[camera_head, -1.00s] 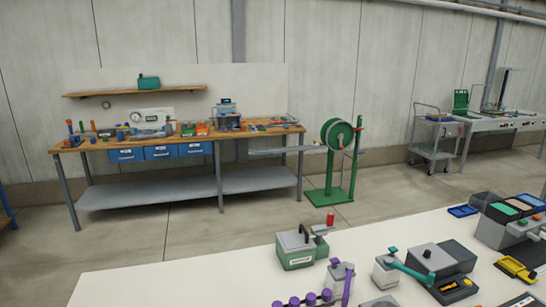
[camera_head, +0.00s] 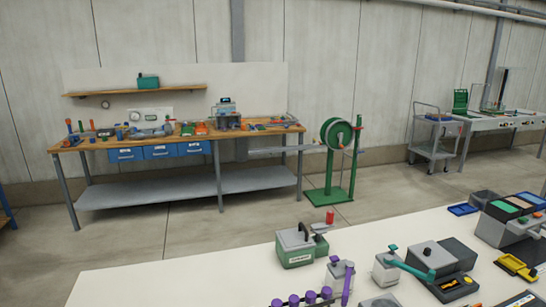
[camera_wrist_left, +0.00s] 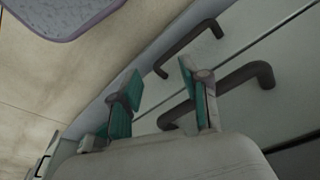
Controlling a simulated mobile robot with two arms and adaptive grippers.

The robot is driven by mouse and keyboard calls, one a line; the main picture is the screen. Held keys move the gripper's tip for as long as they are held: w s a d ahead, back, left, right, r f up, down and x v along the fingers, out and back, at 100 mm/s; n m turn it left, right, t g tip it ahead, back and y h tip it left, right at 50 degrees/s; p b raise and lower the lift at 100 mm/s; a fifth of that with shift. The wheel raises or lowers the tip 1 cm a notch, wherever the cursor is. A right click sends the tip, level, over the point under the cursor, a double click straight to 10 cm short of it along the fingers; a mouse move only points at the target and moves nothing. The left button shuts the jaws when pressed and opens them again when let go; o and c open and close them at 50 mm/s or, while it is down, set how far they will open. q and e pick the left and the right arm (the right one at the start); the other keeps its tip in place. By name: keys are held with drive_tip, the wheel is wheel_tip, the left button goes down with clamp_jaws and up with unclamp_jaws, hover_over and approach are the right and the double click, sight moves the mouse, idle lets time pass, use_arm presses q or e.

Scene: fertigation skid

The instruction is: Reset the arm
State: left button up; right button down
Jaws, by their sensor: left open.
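My left gripper (camera_wrist_left: 158,88) shows in the left wrist view with its two teal-padded fingers spread apart and nothing between them. Behind the fingers is a pale panel with dark bar handles (camera_wrist_left: 230,90); I cannot tell how near they are. Neither arm nor gripper shows in the head view. My right gripper is not in view.
A white table (camera_head: 150,285) fills the head view's front, with a green-grey box (camera_head: 295,247), purple-knobbed parts (camera_head: 310,297) and a teal-levered device (camera_head: 387,265). Farther back stand a workbench (camera_head: 150,190), a green reel stand (camera_head: 335,150) and a grey cart (camera_head: 435,140). Open floor lies between.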

use_arm(q)
drive_tip(key=s+a+f+g, duration=0.1)
drive_tip(key=s+a+f, duration=0.2)
drive_tip(key=s+f, duration=1.4)
drive_tip(key=shift+f+b, duration=0.2)
drive_tip(key=shift+b, duration=0.25)
